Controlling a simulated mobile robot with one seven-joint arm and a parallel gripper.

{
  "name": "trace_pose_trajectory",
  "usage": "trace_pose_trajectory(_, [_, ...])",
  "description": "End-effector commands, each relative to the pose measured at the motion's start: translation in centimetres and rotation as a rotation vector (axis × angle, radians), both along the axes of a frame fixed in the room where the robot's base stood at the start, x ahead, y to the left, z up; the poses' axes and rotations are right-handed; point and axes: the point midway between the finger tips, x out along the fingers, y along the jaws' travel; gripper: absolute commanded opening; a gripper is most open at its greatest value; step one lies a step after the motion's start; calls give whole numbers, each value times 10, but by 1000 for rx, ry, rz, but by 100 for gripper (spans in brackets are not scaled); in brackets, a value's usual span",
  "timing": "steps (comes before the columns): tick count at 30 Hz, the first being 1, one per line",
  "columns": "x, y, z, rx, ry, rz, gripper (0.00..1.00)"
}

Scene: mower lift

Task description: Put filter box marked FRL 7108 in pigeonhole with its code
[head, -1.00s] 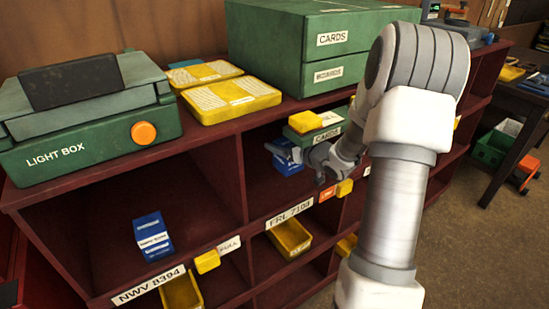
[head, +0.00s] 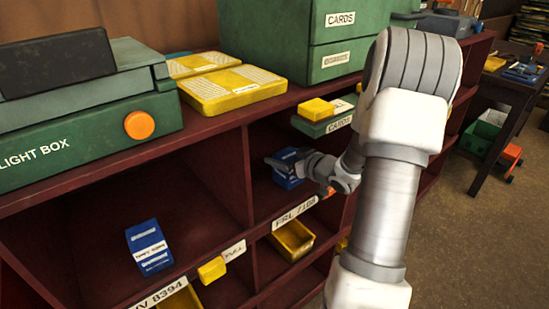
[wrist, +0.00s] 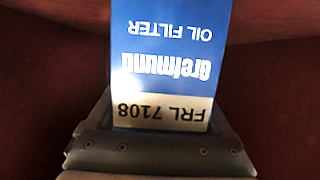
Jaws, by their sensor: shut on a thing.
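The blue and white filter box (wrist: 170,62) shows upside down in the wrist view, with "FRL 7108" readable on its white band. My gripper (wrist: 160,128) is shut on it. In the head view the box (head: 287,172) is partly hidden by my gripper (head: 284,163), inside the upper pigeonhole (head: 262,198) above the label FRL 7108 (head: 296,210). I cannot tell whether the box touches the pigeonhole floor.
Another blue box (head: 149,247) stands in the left pigeonhole, above a label ending in 8394 (head: 160,295). A green cards box with a yellow top (head: 322,118) juts out close to my wrist. Yellow bins (head: 292,240) sit below. The light box (head: 85,130) stands on top.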

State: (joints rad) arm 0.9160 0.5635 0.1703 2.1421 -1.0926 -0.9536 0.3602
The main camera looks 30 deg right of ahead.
Motion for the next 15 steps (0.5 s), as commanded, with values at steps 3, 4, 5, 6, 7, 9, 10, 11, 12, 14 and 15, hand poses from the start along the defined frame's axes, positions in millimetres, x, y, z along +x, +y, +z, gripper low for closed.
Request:
trace_pose_trajectory(3, [-4,-2,-1,-1,-1,0,7])
trace_pose_trajectory(4, [-4,-2,-1,-1,-1,0,7])
trace_pose_trajectory(5, [-4,-2,-1,-1,-1,0,7])
trace_pose_trajectory(6, [-4,-2,-1,-1,-1,0,7])
trace_pose_trajectory(7, [-4,-2,-1,-1,-1,0,7])
trace_pose_trajectory(9, [-4,-2,-1,-1,-1,0,7])
trace_pose_trajectory(10, [-4,-2,-1,-1,-1,0,7])
trace_pose_trajectory(11, [-4,-2,-1,-1,-1,0,7])
trace_pose_trajectory(12, [-4,-2,-2,-1,-1,1,7])
trace_pose_trajectory(14, [-4,-2,-5,0,-1,1,7])
trace_pose_trajectory(15, [-4,-2,-6,0,-1,1,7])
